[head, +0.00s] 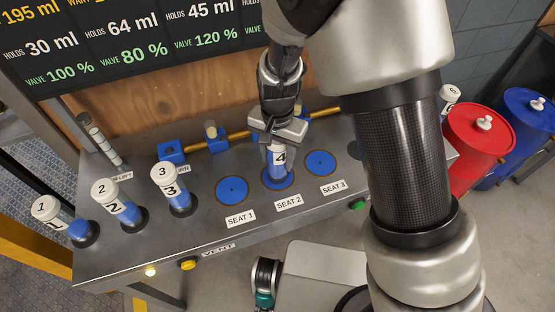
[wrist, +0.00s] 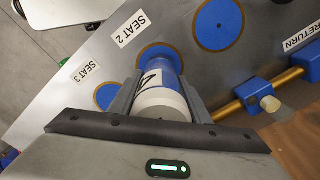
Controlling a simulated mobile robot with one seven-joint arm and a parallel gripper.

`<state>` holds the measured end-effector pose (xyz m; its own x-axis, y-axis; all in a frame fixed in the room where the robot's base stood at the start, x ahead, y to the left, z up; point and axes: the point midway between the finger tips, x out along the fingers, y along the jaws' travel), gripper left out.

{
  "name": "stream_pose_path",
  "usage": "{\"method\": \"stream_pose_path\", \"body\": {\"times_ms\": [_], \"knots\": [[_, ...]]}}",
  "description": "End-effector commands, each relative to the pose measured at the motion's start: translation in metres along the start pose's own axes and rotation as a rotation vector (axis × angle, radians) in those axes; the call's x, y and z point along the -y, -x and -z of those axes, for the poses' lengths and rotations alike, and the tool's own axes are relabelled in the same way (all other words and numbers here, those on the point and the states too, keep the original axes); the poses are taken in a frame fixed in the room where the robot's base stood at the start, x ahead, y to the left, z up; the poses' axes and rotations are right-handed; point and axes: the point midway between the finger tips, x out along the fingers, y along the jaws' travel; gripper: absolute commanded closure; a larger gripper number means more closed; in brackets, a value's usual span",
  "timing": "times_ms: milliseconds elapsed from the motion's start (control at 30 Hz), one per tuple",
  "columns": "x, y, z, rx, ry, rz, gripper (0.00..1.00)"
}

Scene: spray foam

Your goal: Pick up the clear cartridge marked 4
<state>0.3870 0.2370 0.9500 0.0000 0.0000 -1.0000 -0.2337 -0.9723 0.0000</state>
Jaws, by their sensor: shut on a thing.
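The clear cartridge marked 4 (head: 278,160) stands upright at the blue disc of seat 2 (head: 277,180), with blue in its lower part. Whether its base touches the disc is hard to tell. My gripper (head: 278,138) is shut on its upper part from above. In the wrist view the cartridge (wrist: 161,91) shows its white cap and part of its label between my gripper's two fingers (wrist: 160,100). The blue disc of seat 2 (wrist: 150,52) shows behind it.
Cartridges 1 (head: 62,222), 2 (head: 118,206) and 3 (head: 171,191) stand at the bench's left. Seats 1 (head: 232,189) and 3 (head: 320,162) are empty. A brass pipe (head: 240,136) with blue blocks runs behind the seats. Red (head: 478,150) and blue (head: 526,115) drums stand at right.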

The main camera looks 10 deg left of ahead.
Motion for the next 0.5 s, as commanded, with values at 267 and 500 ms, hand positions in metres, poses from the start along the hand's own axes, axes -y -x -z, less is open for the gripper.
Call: {"method": "stream_pose_path", "body": {"times_ms": [267,500], "knots": [[0.001,0.001,0.001,-0.001,0.000,0.002,1.00],[0.002,0.024,0.001,-0.004,0.002,0.005,1.00]]}}
